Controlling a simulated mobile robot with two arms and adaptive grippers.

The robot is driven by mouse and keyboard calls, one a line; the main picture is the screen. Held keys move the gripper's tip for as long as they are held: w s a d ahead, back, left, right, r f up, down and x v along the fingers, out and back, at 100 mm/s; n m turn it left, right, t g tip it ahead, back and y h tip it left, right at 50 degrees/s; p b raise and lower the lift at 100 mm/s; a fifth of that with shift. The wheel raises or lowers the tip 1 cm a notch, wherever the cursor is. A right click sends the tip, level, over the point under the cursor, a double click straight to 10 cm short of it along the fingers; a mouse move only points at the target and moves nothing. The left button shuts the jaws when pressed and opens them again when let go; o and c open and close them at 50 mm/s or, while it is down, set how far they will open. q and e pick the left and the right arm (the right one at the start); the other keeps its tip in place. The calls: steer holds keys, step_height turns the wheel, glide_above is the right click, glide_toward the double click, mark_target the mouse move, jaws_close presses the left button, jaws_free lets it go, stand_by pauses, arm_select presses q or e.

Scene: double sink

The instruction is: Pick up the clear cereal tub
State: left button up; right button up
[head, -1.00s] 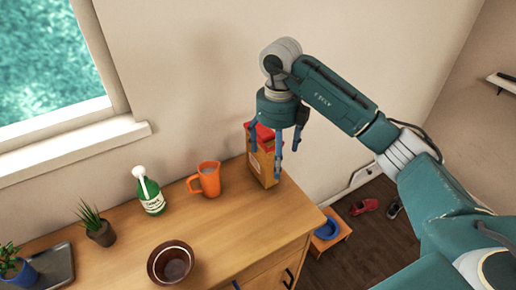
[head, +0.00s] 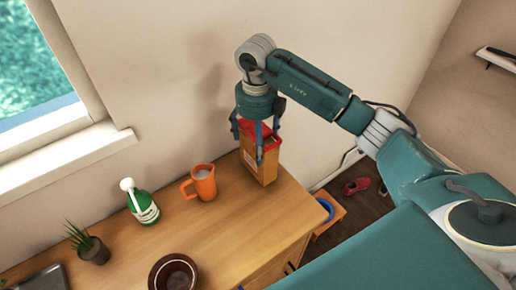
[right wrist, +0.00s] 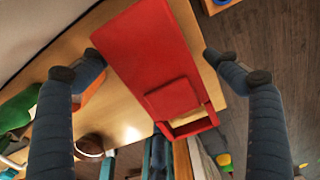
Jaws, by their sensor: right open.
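The cereal tub (head: 268,169) stands upright at the far right corner of the wooden counter, against the wall. It has a red lid and a tan body with a pale label. My right gripper (head: 257,142) is directly above it, pointing down, with its fingers spread around the lid. In the right wrist view the red lid (right wrist: 150,50) lies between the open fingers (right wrist: 152,62), with a gap visible at the right finger. Whether the left finger touches the lid is unclear. My left gripper is out of view.
An orange mug (head: 204,184) stands just left of the tub. Further left are a green bottle (head: 143,207) with a white pump, a potted plant (head: 90,248) and a brown bowl (head: 174,273). The counter (head: 235,218) is clear in front of the tub. Its right edge is close by.

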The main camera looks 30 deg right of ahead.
mark_target(254, 131)
steer(key=f+p, duration=0.1)
steer(key=f, duration=0.1)
steer(key=f+p, duration=0.1)
steer(key=f, duration=0.1)
steer(key=w+f+p, duration=0.1)
steer(key=f, duration=0.1)
steer(key=shift+a+f, duration=0.1)
steer(key=shift+f, duration=0.05)
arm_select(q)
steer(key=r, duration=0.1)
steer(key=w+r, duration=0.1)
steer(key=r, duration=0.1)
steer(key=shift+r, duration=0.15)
arm_select(e)
steer(key=c, duration=1.5)
steer(key=shift+c, duration=0.2)
step_height(254, 131, up, 10)
steer(key=b, duration=0.3)
steer(key=shift+w+b, duration=0.1)
steer(key=shift+b, duration=0.25)
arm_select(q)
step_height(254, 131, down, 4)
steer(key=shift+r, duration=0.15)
arm_select(e)
step_height(254, 131, up, 10)
steer(key=shift+r, duration=0.1)
